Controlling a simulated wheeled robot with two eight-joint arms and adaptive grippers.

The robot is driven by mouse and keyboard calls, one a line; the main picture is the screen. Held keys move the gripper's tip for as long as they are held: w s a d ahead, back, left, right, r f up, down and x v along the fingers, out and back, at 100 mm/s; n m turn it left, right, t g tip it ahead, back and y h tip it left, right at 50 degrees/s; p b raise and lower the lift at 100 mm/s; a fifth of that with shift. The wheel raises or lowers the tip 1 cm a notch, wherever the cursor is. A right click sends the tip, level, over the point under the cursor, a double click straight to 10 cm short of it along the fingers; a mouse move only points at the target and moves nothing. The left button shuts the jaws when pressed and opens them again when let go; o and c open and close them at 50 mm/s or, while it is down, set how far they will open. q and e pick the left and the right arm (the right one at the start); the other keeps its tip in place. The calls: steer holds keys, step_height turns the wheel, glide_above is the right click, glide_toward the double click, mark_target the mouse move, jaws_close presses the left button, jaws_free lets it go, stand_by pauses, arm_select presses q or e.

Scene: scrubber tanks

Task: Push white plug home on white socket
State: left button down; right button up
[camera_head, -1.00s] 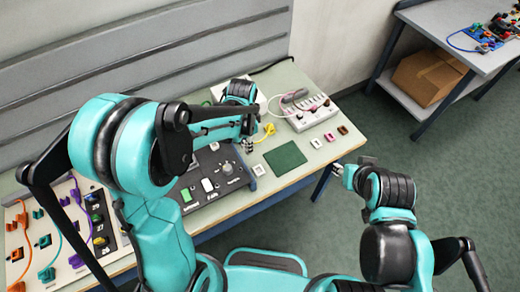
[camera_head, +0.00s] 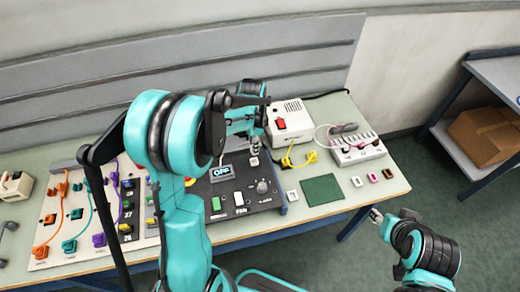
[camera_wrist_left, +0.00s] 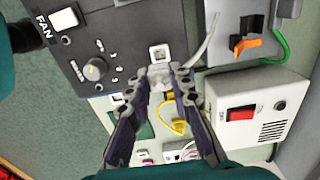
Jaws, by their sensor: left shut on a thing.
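My left gripper (camera_head: 253,148) reaches down over the upper right part of the dark control panel (camera_head: 274,205). In the left wrist view its fingertips (camera_wrist_left: 161,76) are closed together on a small pale piece, which looks like the white plug (camera_wrist_left: 163,84) and is mostly covered by the fingers. The white socket (camera_wrist_left: 159,53) shows on the panel just beyond the fingertips. A pale cable (camera_wrist_left: 206,42) runs off beside it. I cannot tell whether plug and socket touch. My right gripper (camera_head: 376,216) hangs off the table's front edge; its fingers are too small to judge.
A white box with a red switch (camera_head: 292,122) stands close to the left gripper, with a yellow cable (camera_head: 298,158) in front. A green mat (camera_head: 321,190) and several small loose pieces lie to the right. A board with coloured plugs (camera_head: 90,215) is at the left.

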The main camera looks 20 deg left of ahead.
arm_select(q)
steer(key=shift+a, duration=0.1)
stand_by(0.3)
steer(key=shift+f, duration=0.15)
steer(key=shift+f+b, duration=1.95)
steer(key=shift+f, duration=0.15)
steer(key=shift+f+b, duration=0.2)
steer(key=shift+b, duration=0.15)
steer(key=shift+f+b, duration=0.65)
steer(key=shift+f, duration=0.1)
steer(key=c, duration=0.8)
jaws_free()
